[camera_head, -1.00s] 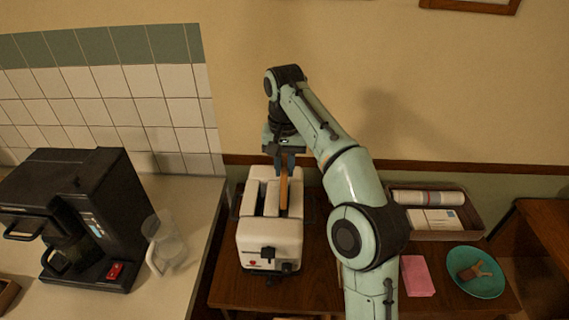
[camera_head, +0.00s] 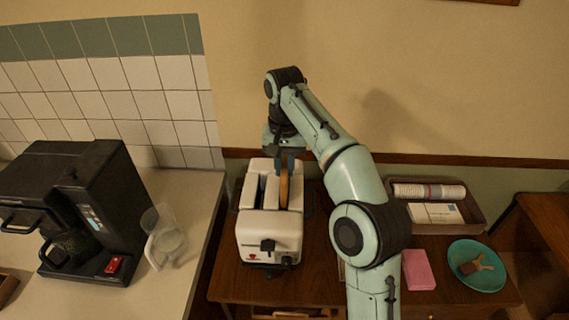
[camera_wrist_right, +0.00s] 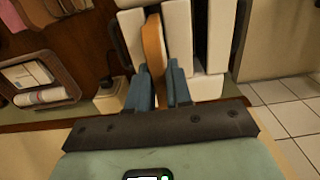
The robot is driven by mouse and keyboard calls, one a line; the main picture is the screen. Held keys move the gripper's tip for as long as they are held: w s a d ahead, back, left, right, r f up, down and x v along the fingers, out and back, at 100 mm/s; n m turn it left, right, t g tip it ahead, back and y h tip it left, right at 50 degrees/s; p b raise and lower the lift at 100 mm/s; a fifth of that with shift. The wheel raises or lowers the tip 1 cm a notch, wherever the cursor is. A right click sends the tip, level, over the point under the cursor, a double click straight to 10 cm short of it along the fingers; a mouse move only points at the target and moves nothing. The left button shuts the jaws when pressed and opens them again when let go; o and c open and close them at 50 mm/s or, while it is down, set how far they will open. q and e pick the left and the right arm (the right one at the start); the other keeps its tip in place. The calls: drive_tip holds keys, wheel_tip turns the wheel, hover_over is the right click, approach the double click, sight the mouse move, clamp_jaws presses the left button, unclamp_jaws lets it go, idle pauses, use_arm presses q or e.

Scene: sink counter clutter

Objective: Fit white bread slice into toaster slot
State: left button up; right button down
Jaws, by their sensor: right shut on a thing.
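The white toaster (camera_head: 270,235) stands on the wooden table with its slots pointing up; it also shows in the wrist view (camera_wrist_right: 206,85). My right gripper (camera_head: 285,168) is over the toaster's far end, fingers down. Its blue fingers (camera_wrist_right: 160,82) are shut on the bread slice (camera_head: 284,188), which stands upright, edge-on, with a brown crust. The slice (camera_wrist_right: 153,45) lines up with the toaster's right slot in the head view, and its lower part appears to be between the slot walls. Its bottom edge is hidden, so its depth is unclear. My left gripper is out of view.
A black coffee machine (camera_head: 78,210) and a clear jug (camera_head: 163,238) stand on the counter to the left. Right of my arm are a tray (camera_head: 470,217) with packets, a pink block (camera_head: 418,270) and a teal plate (camera_head: 482,283). The wall is close behind the toaster.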

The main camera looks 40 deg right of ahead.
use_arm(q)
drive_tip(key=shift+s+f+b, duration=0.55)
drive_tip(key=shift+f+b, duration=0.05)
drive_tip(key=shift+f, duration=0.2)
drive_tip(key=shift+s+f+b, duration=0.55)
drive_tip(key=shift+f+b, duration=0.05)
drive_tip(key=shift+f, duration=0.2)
use_arm(e)
drive_tip(key=shift+f, duration=2.85)
drive_tip(key=c, duration=1)
unclamp_jaws()
drive_tip(key=shift+o, duration=0.2)
wheel_tip(320, 180, up, 13)
drive_tip(key=p, duration=0.5)
drive_tip(key=shift+w+r+p, duration=0.15)
drive_tip(key=shift+r+p, duration=0.05)
drive_tip(key=shift+p, duration=0.15)
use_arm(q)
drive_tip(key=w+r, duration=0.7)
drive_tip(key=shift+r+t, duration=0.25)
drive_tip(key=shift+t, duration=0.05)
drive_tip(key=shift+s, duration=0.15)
use_arm(e)
drive_tip(key=shift+s, duration=0.2)
drive_tip(key=shift+f, duration=0.1)
